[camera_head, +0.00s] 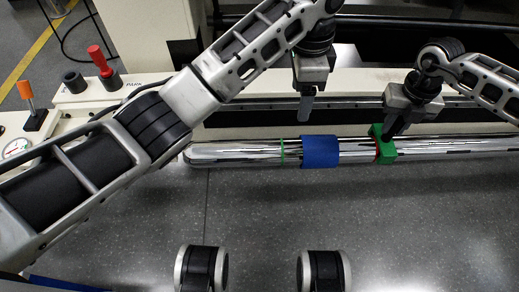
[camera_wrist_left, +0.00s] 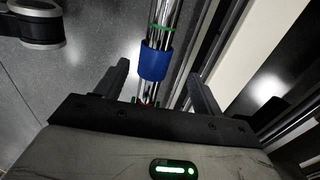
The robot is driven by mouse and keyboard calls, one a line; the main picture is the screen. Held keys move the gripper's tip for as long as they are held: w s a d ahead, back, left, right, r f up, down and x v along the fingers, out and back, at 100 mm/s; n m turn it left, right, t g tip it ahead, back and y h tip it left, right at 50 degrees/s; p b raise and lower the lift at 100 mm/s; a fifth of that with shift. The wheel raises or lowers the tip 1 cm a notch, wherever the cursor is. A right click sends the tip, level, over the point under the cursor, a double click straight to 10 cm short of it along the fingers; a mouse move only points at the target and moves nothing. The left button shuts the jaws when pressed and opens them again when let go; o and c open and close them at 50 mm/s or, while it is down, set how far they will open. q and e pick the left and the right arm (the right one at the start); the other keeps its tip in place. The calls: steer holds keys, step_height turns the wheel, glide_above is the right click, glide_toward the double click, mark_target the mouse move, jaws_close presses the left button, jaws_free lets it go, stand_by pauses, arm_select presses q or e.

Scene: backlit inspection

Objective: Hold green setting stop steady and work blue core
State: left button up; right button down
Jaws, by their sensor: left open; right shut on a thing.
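The blue core (camera_head: 319,151) is a blue sleeve around a shiny chrome tube, left of the green setting stop (camera_head: 388,148). The stop is a green block on the tube with a red edge on its left side. My right gripper (camera_head: 385,134) is shut on the stop from above. My left gripper (camera_head: 305,108) is open and empty, above and behind the tube in the head view, apart from the core. In the left wrist view the core (camera_wrist_left: 155,63) shows beyond and between the two open fingers; the stop is mostly hidden behind the gripper body.
A thin green ring (camera_head: 282,149) circles the tube left of the core. A pale bench panel at left carries a red-handled lever (camera_head: 98,59), an orange-handled switch (camera_head: 26,93) and a gauge (camera_head: 16,148). The grey floor in front of the tube is mostly clear.

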arm_select(q)
steer(key=shift+r, duration=0.75)
steer(key=shift+f, duration=0.1)
steer(key=t, duration=0.5)
glide_above(313, 148)
steer(key=s+a, duration=0.3)
steer(key=a, duration=0.2)
step_height(313, 148, down, 12)
steer(key=shift+s+x, duration=0.2)
steer(key=shift+x, duration=4.7)
steer(key=shift+f, duration=0.1)
steer(key=shift+d, duration=0.2)
steer(key=shift+w+d, duration=0.2)
steer(key=shift+d, duration=2.05)
